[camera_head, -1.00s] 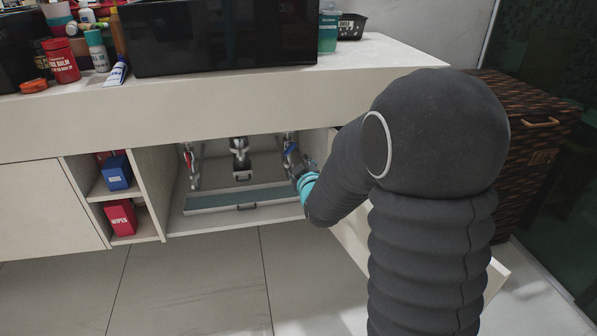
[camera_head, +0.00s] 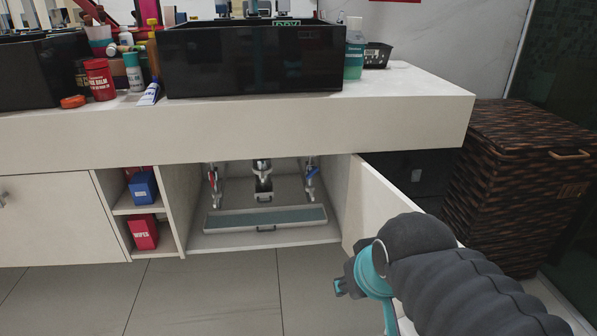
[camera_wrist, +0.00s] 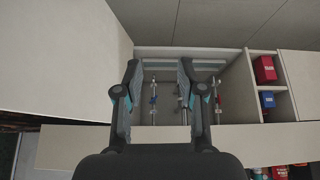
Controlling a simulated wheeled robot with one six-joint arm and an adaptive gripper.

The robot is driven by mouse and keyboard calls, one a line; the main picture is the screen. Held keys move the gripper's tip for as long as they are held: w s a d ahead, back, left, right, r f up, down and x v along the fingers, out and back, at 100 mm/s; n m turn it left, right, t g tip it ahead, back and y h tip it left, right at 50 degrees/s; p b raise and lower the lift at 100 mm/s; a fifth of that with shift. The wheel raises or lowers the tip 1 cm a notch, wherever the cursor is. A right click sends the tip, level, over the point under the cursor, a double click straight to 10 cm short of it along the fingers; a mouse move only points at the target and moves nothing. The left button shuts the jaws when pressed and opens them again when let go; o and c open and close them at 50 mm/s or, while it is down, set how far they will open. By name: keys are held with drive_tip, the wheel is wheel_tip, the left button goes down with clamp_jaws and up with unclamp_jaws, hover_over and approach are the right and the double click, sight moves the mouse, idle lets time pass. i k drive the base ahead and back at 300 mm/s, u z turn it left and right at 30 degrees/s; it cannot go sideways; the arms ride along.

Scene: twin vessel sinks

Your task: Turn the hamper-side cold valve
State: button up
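The cold valve with the blue handle (camera_head: 312,172) is on the right-hand pipe inside the open cabinet, on the side of the wicker hamper (camera_head: 505,165). Its blue handle looks slanted in the head view. It also shows in the wrist view (camera_wrist: 153,100), between my fingers. My gripper (camera_head: 340,288) is outside the cabinet, in front of and below the valve, apart from it. In the wrist view my gripper (camera_wrist: 158,70) has its two fingers well apart with nothing held.
A red-handled valve (camera_head: 213,177) is on the left pipe, with the drain trap (camera_head: 263,178) between. A shallow tray (camera_head: 265,218) lies on the cabinet floor. The open door (camera_head: 385,205) stands to the right. Shelves with boxes (camera_head: 143,188) are left. The floor in front is clear.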

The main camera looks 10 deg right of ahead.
sight(312, 170)
drive_tip(key=u, duration=1.7)
drive_tip(key=i, duration=0.9)
drive_tip(key=z, duration=1.85)
